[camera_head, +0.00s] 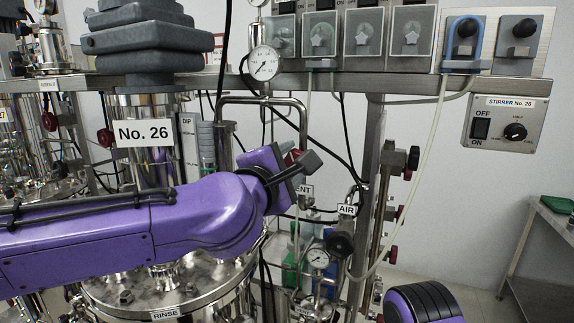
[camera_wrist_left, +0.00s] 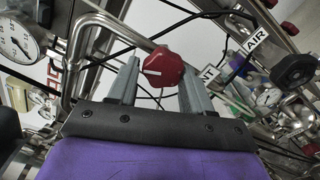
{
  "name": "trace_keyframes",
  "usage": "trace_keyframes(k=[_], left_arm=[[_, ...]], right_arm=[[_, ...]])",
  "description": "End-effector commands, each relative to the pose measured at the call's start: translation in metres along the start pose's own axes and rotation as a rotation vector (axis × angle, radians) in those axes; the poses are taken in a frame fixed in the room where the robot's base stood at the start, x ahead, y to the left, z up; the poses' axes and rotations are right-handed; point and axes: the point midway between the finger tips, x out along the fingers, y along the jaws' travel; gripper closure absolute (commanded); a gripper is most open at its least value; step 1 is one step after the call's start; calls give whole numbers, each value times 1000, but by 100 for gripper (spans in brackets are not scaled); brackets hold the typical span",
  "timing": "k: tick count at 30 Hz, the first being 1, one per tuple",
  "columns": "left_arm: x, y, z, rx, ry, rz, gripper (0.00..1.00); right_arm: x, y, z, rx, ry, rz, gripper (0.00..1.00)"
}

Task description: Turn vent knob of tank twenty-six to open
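The red vent knob (camera_wrist_left: 163,68), with a white pointer line toward its left side, shows in the left wrist view. My left gripper (camera_wrist_left: 160,78) is open, with one grey finger on each side of the knob in the picture. I cannot tell whether either finger touches it. In the head view my left gripper (camera_head: 301,165) is at the pipework right of tank twenty-six (camera_head: 147,155), and a bit of red knob (camera_head: 292,156) shows behind it. The VENT label (camera_head: 304,192) is partly covered by the gripper. My right gripper is out of view.
A pressure gauge (camera_head: 264,64) and bent steel pipe (camera_head: 262,101) are close above my left gripper. Black hoses hang around it. The AIR label (camera_head: 347,210) and a black valve knob (camera_head: 340,243) are to the right. The stirrer box (camera_head: 506,121) is farther right.

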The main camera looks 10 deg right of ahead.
Motion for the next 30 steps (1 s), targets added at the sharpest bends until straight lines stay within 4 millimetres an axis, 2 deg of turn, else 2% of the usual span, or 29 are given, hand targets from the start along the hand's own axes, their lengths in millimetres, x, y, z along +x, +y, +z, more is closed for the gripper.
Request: trace_keyframes(k=[11, 14, 21, 24, 30], left_arm=[[-4, -1, -1, 1, 1, 0, 32], [-18, -3, -2, 0, 0, 1, 32], [-76, -3, -1, 1, -1, 2, 32], [-92, -2, -1, 1, 0, 1, 32], [-104, -1, 0, 1, 1, -2, 32]], right_arm=[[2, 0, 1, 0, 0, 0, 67], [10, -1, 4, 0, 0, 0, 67], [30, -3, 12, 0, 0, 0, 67], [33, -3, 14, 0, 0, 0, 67], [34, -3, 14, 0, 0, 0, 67]])
